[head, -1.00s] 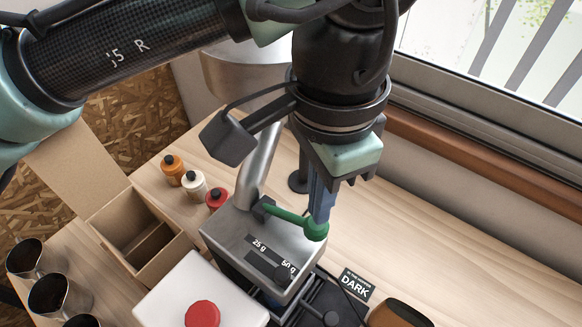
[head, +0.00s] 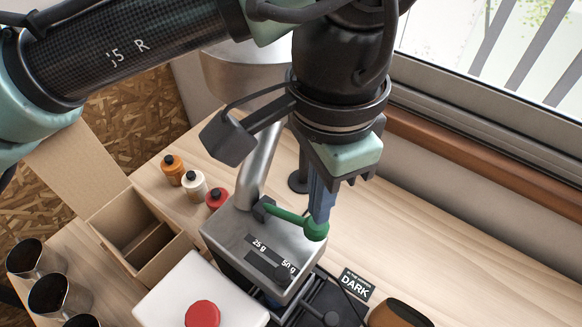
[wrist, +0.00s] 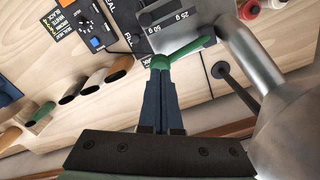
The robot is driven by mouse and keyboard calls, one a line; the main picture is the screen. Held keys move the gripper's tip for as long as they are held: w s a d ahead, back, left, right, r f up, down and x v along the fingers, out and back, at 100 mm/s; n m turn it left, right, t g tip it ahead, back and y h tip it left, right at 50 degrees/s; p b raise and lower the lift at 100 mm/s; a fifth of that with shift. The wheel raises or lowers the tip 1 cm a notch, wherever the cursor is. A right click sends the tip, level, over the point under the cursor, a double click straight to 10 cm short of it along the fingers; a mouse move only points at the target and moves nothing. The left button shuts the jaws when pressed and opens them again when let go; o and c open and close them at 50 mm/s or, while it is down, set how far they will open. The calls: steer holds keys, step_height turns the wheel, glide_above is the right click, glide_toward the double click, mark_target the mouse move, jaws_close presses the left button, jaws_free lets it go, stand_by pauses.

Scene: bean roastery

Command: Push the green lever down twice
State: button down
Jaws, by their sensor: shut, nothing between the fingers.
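The green lever (head: 290,217) sticks out from the top of a metal dispenser (head: 245,240), with a round knob at its end. It also shows in the wrist view (wrist: 188,50). My gripper (head: 320,215) is shut and points down, its fingertips at the knob. In the wrist view the shut fingers (wrist: 160,78) meet the knob, which partly hides behind their tips. I cannot tell whether they press on it or only touch it. The labels "25 g" and "50 g" are on the dispenser's top.
A white box with a red button (head: 202,314) stands at front left. An open cardboard box (head: 118,206), metal cups (head: 47,293) and small bottles (head: 193,183) are to the left. A "DARK" sign (head: 355,284) stands right of the dispenser.

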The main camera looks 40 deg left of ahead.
steer(key=shift+f, duration=0.15)
steer(key=shift+f+b, duration=1.4)
steer(key=shift+f, duration=0.8)
step_height(320, 180, up, 6)
steer(key=p, duration=0.6)
steer(key=shift+r, duration=0.15)
stand_by(1.4)
